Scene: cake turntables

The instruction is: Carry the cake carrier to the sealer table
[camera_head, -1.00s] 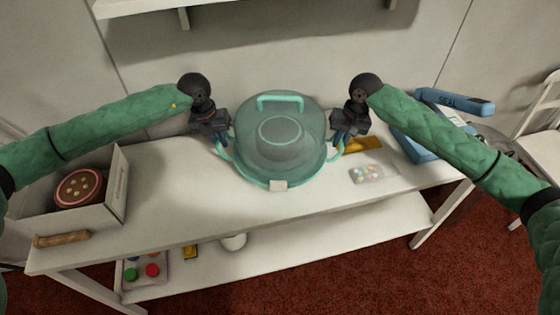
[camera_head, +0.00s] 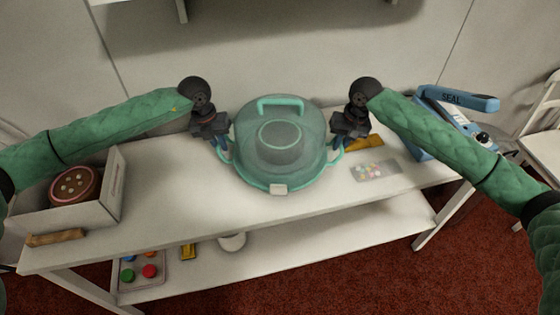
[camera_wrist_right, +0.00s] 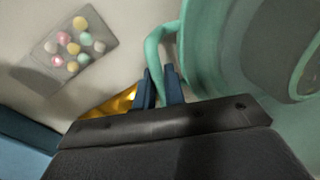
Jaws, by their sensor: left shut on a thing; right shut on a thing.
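The cake carrier (camera_head: 303,160) has a clear teal dome, a top handle, two side loops and a pale front clasp. A round cake-like shape shows dimly inside. It is upright in the middle of the head view, over the white table (camera_head: 190,215); I cannot tell whether its base touches the top. My left gripper (camera_head: 222,146) is shut on the left loop. My right gripper (camera_head: 337,146) is shut on the right loop, and the right wrist view shows its blue fingers (camera_wrist_right: 158,90) around the teal loop. A blue sealer (camera_head: 457,100) marked SEAL stands at the right, partly hidden by my right arm.
An open box (camera_head: 115,190) with a brown dotted cake (camera_head: 75,185) stands at the left, beside a wooden roller (camera_head: 57,239). A packet of coloured sweets (camera_head: 375,170) and a yellow-orange item (camera_head: 364,142) lie right of the carrier. A lower shelf (camera_head: 330,240) holds small items. A white chair (camera_head: 545,130) stands at far right.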

